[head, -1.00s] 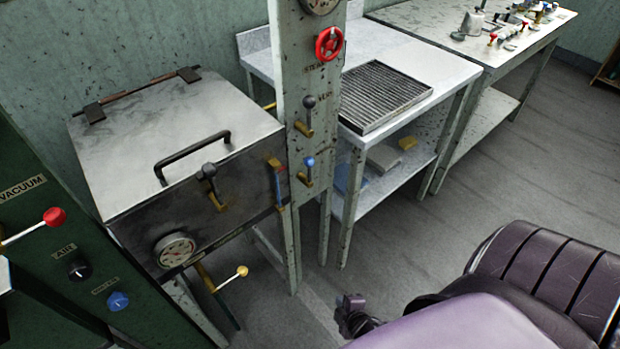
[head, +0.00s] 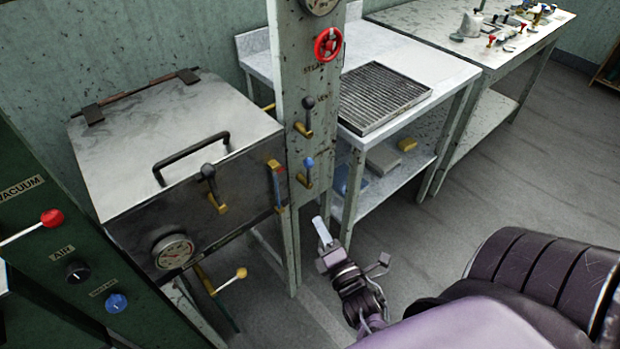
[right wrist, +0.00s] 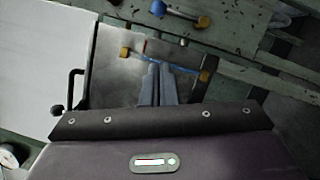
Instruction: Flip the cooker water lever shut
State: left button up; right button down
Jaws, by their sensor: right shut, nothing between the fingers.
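A lever with a blue knob (head: 309,162) and a brass body stands upright on the post (head: 292,110), below a black-knobbed lever (head: 308,103). It looks like the water lever, though I cannot read its label. It also shows at the top of the right wrist view, where its blue knob (right wrist: 159,8) is partly cut off. My right gripper (head: 321,230) is shut and empty, below and slightly right of the blue lever and apart from it. In the right wrist view its closed fingers (right wrist: 164,78) point toward the cooker's front. My left gripper is not in view.
The steel cooker (head: 180,135) stands left of the post, with a gauge (head: 173,251), a black-knobbed lever (head: 208,170) and a blue sight tube (head: 277,187). A red handwheel (head: 328,44) sits higher on the post. A table with a grille (head: 384,97) stands to the right.

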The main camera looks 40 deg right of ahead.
send_near(309, 180)
jog(key=w+a+r, duration=0.4)
jog(key=r, duration=0.1)
jog(key=shift+w+d+r+p, duration=0.15)
jog(key=shift+w+d+p, duration=0.4)
jog(key=shift+d, duration=0.35)
jog(key=shift+w+d+r+p, duration=0.2)
jog(key=shift+w+d+p, duration=0.15)
jog(key=shift+w+d, duration=0.45)
jog(key=shift+s+d+r, duration=0.1)
jog(key=shift+s+d, duration=0.05)
